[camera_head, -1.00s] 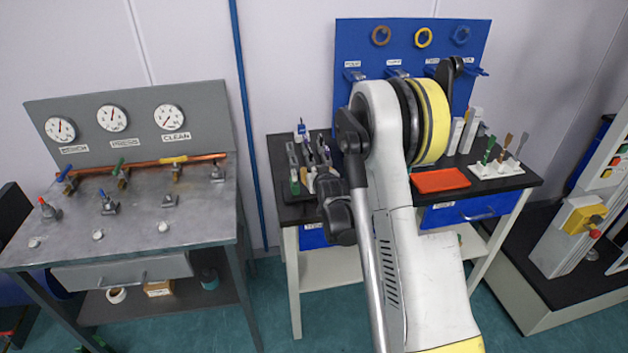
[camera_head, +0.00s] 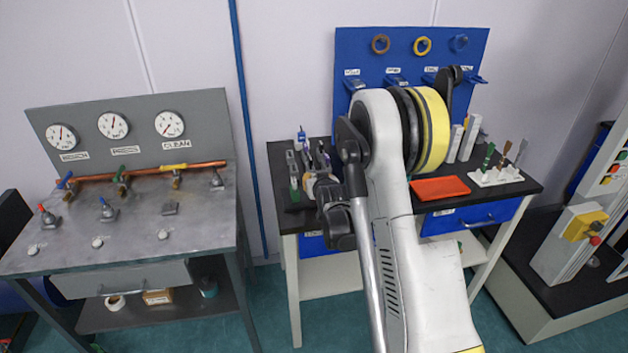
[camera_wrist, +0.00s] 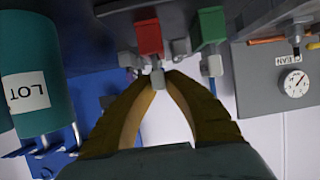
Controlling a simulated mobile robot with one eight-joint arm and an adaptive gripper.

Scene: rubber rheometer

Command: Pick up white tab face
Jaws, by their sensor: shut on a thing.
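In the wrist view, my gripper (camera_wrist: 160,80) has its two tan fingers drawn together at the tips. The fingertips meet at a small pale grey tab (camera_wrist: 157,82) at the end of a red block (camera_wrist: 149,38). My gripper is shut on this tab. I cannot tell for sure whether it is the white tab face. A similar green block (camera_wrist: 209,26) with a grey end is beside it on the right, apart from the fingers. In the head view, my arm hides most of the gripper, near a row of small tools (camera_head: 307,163) at the left of the black-topped bench.
The blue pegboard (camera_head: 400,65) stands behind the bench. A red-orange mat (camera_head: 440,188) and a white rack (camera_head: 496,177) with tools lie right of my arm. A teal cylinder labelled LOT (camera_wrist: 28,92) is left in the wrist view. The grey gauge table (camera_head: 135,225) stands left.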

